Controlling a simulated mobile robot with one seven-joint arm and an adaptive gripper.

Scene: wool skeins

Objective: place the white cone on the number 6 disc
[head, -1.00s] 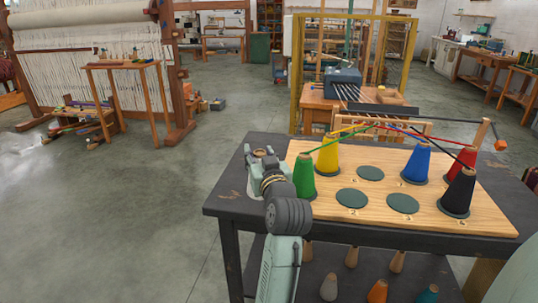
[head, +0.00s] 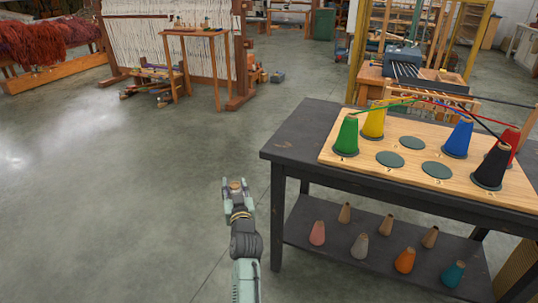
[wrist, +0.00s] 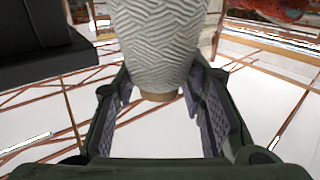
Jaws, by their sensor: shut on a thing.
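My gripper (head: 237,190) is to the left of the table, above the open floor. In the wrist view its two fingers (wrist: 165,110) are shut on the white cone (wrist: 155,40), a ribbed off-white skein with a brown tip. In the head view the gripper mostly hides this cone. The wooden board (head: 345,158) on the table has three empty green discs: a back one (head: 411,142), a front left one (head: 390,159) and a front right one (head: 437,169). The number marks beside them are too small to read.
On the board stand green (head: 346,134), yellow (head: 373,122), blue (head: 458,137), red (head: 507,140) and black (head: 491,165) cones, with yarns running back from them. The dark table (head: 290,150) has a lower shelf (head: 315,215) with several more cones. Floor left of the table is free.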

